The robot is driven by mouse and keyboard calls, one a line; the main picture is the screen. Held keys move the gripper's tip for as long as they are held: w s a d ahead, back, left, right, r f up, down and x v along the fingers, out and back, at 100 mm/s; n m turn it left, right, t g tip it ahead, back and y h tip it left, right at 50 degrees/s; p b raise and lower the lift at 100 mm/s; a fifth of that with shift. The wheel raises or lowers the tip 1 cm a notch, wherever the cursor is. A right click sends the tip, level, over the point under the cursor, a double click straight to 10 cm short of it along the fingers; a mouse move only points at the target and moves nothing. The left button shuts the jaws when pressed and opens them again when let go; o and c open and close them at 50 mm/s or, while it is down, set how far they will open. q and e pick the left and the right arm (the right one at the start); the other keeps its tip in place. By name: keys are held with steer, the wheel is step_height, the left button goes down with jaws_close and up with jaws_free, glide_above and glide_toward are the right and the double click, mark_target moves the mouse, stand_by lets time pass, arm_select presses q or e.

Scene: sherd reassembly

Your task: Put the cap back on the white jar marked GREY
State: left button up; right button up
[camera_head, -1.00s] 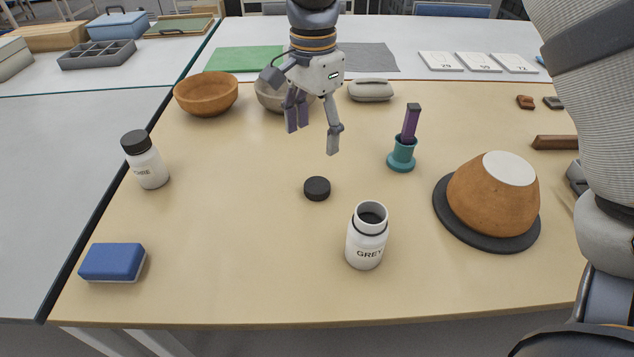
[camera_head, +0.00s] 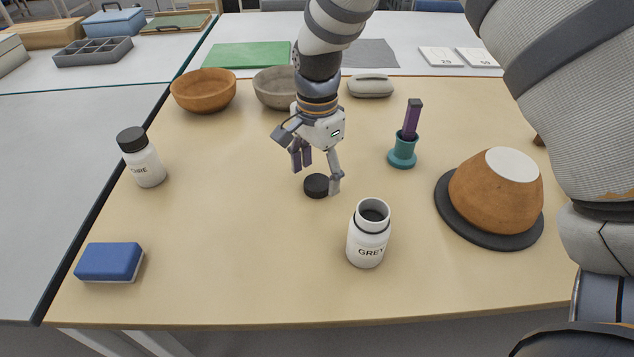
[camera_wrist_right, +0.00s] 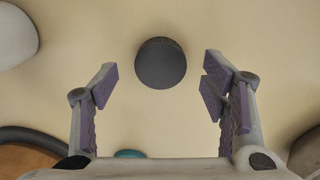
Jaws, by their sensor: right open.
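The white jar marked GREY (camera_head: 367,240) stands upright and uncapped near the front of the table, its dark mouth showing. A black cap (camera_head: 316,187) lies flat on the table behind it, to the left. My right gripper (camera_head: 318,174) is open just above the cap, with one finger low at the cap's right side. In the right wrist view the cap (camera_wrist_right: 161,63) shows ahead of the two spread fingers (camera_wrist_right: 161,88), centred between them and not gripped. Part of a white rounded thing, probably the jar (camera_wrist_right: 14,38), shows at the upper left there. My left gripper is not in view.
A capped white jar (camera_head: 146,168) stands at the left and a blue sponge-like block (camera_head: 110,262) lies at the front left. A teal holder (camera_head: 402,155) and an upturned orange pot (camera_head: 490,195) on a dark disc stand at right. Bowls (camera_head: 203,92) stand at the back.

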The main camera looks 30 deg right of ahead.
steer(key=shift+f, duration=0.95)
steer(key=shift+c, duration=0.2)
steer(key=c, duration=0.9)
